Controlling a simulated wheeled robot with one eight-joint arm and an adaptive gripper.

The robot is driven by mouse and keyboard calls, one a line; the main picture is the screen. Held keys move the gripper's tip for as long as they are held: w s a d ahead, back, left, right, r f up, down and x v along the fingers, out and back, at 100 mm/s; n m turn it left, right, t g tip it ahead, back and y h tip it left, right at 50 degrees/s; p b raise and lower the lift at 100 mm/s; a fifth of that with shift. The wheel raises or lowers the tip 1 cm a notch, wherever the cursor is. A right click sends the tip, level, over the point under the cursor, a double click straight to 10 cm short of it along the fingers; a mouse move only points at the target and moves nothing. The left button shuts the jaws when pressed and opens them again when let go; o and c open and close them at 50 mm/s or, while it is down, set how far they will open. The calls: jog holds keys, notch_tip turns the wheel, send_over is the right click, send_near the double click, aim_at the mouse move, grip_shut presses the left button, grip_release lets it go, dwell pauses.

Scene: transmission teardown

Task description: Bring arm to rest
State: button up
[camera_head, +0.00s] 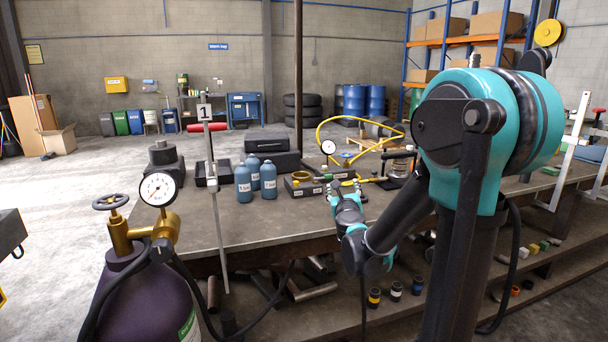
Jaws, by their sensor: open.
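My teal and black arm stands at the right and reaches down and left over the workbench (262,225). My gripper (346,184) is at the arm's far end, above the bench's middle. It is open, with nothing visible between its small fingertips. Part of it is hidden by the wrist.
A purple gas cylinder (147,295) with a gauge stands at the front left. A thin upright rod (217,215) rises before the bench. A yellow hose (345,120) and gauge are behind my gripper. Black cases (272,158) sit at the back. The bench's front left is clear.

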jog(key=s+a+f+n+g+y, duration=0.3)
jog(key=s+f+n, duration=0.3)
jog(key=n, duration=0.5)
jog(key=s+a+f+n+g+y, duration=0.35)
jog(key=s+n, duration=0.45)
jog(key=n, duration=0.4)
jog(key=s+d+f+n+g+h, duration=0.3)
jog(key=s+d+f+n+g, duration=0.1)
jog(key=s, duration=0.5)
jog(key=s+d+f+n+g+h, duration=0.3)
jog(key=s+d+f+n, duration=0.3)
jog(key=s+d+f, duration=0.3)
jog(key=shift+s+f+n+g, duration=0.15)
jog(key=shift+f+n+g, duration=0.25)
jog(key=shift+f, duration=0.35)
